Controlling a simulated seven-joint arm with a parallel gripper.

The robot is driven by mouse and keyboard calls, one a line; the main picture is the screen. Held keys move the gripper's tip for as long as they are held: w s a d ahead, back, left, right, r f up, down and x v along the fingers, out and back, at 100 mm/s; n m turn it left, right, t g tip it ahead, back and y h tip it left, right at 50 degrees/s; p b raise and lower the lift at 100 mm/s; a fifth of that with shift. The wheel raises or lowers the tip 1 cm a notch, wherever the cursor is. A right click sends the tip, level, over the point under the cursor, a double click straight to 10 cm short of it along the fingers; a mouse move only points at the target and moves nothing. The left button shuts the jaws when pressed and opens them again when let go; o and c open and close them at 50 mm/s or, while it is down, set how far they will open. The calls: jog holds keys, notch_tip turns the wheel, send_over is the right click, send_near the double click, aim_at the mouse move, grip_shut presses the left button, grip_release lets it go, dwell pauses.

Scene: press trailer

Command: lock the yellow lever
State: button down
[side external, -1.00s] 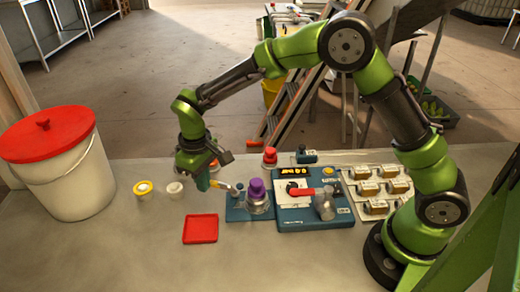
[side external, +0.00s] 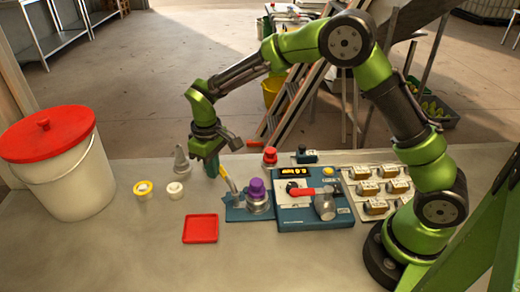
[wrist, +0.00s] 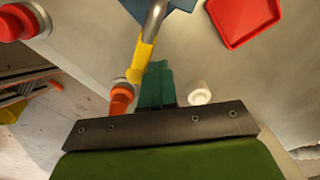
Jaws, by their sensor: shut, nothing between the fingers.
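The yellow lever (side external: 227,180) stands on the left end of a blue base plate (side external: 236,213), tilted up and to the left. In the wrist view its yellow grip (wrist: 143,56) sits on a bare metal rod, with its end beside my fingertips. My gripper (side external: 212,174) has teal fingers pointing down, just left of the lever's upper end. The fingers (wrist: 155,76) are closed together and hold nothing. Whether they touch the lever I cannot tell.
A purple knob (side external: 257,188) stands right of the lever, then a blue device (side external: 305,212) with a red handle. A red tray (side external: 200,228) lies in front. White and yellow round pieces, a grey cone (side external: 182,160) and a white bucket (side external: 65,175) are left. An orange piece (wrist: 122,98) is near my fingers.

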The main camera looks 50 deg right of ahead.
aim_at(223, 169)
jog(key=shift+d, duration=0.2)
jog(key=shift+s+d, duration=0.2)
jog(key=shift+d, duration=1.1)
jog(key=shift+s+d, duration=0.1)
jog(key=shift+d, duration=0.1)
jog(key=shift+a, duration=0.15)
jog(key=shift+w+a, duration=0.2)
jog(key=shift+w, duration=0.1)
notch_tip(223, 169, up, 10)
dwell(0.6)
